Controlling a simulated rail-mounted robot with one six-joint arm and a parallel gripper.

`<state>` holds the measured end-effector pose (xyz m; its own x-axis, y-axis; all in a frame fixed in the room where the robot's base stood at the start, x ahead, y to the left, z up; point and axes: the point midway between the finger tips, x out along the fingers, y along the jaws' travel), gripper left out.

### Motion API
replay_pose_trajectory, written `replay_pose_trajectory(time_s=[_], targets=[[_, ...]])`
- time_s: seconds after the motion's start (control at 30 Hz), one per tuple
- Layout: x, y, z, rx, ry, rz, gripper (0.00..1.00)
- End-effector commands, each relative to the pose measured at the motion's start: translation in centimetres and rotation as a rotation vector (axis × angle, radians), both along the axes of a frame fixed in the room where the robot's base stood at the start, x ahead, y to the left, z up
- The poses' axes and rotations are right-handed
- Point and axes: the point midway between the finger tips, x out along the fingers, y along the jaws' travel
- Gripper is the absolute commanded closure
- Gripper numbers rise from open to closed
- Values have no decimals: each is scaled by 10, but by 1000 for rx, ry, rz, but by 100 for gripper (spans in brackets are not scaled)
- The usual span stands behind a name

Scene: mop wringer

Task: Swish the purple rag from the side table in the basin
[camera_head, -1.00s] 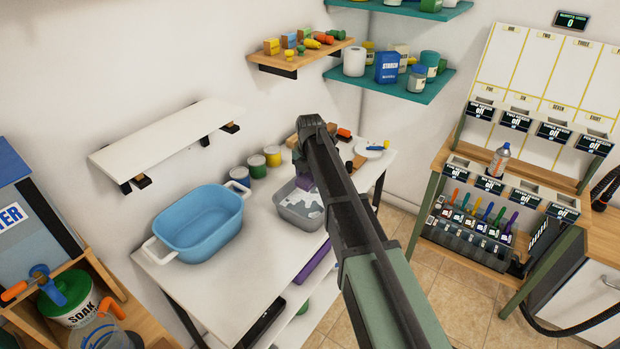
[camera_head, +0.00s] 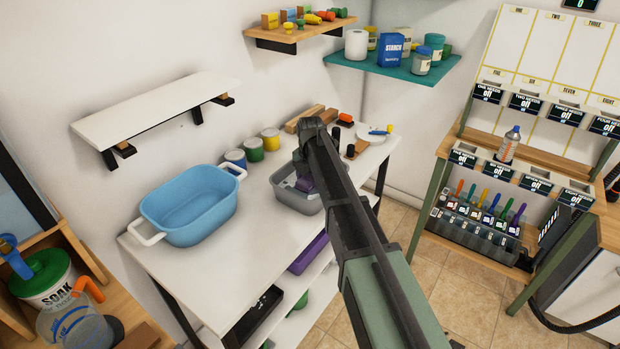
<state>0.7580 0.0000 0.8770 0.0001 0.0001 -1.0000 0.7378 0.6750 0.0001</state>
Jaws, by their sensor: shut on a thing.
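My gripper (camera_head: 304,172) hangs over the grey tub (camera_head: 312,209) on the white table, partly hidden by my own arm. It is shut on the purple rag (camera_head: 307,185), of which only a small part shows below the jaws. The rag is at or inside the tub's opening; I cannot tell whether it touches the liquid. The tub holds something pale, partly hidden by the arm. A larger blue basin (camera_head: 190,210) with white handles stands to the left on the same table, and it looks empty.
Several paint-like cans (camera_head: 252,147) stand behind the tub. A white plate (camera_head: 376,132) with a blue-and-yellow brush lies at the table's far right. A white wall shelf (camera_head: 150,113) hangs above the blue basin. A SOAK bucket (camera_head: 45,280) and a jug (camera_head: 75,325) stand at lower left.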

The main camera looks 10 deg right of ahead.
Motion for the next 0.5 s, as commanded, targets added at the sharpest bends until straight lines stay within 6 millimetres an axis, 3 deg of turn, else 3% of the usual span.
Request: replay_pose_trajectory(time_s=[0.03,0.13,0.5], targets=[[0,0,-14,0,0,0,66],[0,0,-22,0,0,0,66],[0,0,-22,0,0,0,66]])
